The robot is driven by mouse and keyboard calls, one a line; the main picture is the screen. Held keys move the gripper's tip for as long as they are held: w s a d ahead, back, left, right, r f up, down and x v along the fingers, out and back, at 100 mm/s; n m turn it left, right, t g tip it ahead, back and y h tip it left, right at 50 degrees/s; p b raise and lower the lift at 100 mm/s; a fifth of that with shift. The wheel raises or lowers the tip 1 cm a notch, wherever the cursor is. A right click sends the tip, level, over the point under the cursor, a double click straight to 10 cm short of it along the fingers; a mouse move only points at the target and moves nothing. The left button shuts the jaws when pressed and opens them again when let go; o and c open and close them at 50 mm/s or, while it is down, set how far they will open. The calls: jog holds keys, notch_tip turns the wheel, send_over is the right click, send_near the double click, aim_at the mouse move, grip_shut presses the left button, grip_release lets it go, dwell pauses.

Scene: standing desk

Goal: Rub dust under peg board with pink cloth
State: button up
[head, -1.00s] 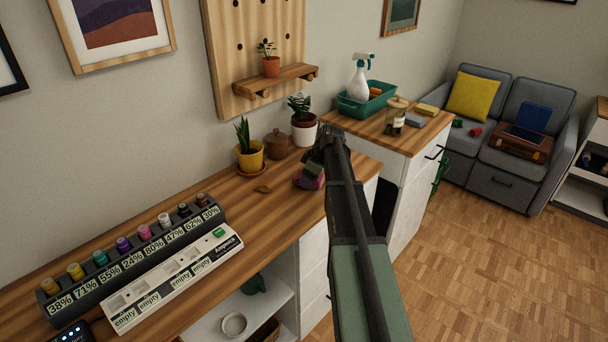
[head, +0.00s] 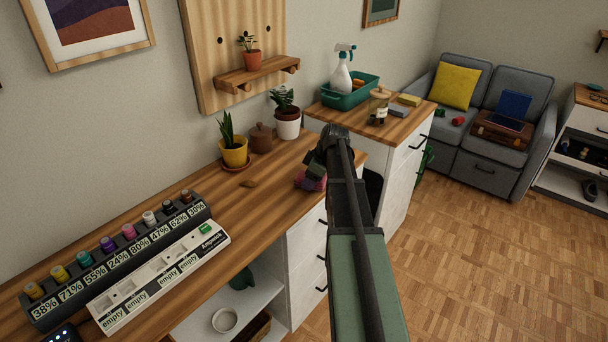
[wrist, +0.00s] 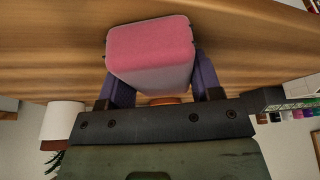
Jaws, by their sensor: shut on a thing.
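The pink cloth (wrist: 150,50) is a folded, block-like bundle between the two fingers of my gripper (wrist: 160,70) in the wrist view. My gripper (head: 318,168) is shut on it. In the head view the cloth (head: 306,182) shows only partly, low over the desk near its front right edge. I cannot tell whether it touches the wood. A small brown patch (head: 249,184) lies on the desk left of the cloth and in front of the yellow pot; it may be the dust. The peg board (head: 207,75) hangs on the wall behind, with a small shelf and potted plant.
A yellow plant pot (head: 234,152), a brown lidded jar (head: 261,138) and a white plant pot (head: 288,124) stand along the wall. The ampoule rack (head: 160,275) fills the left front. Bare wood (head: 275,200) lies between brown patch and cloth.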

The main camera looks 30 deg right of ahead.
notch_tip(320, 180, up, 6)
jog(key=p, duration=0.6)
notch_tip(320, 180, up, 3)
jog(key=p, duration=0.3)
jog(key=shift+r, duration=0.15)
jog(key=shift+w+f, duration=0.1)
jog(key=shift+f, duration=0.1)
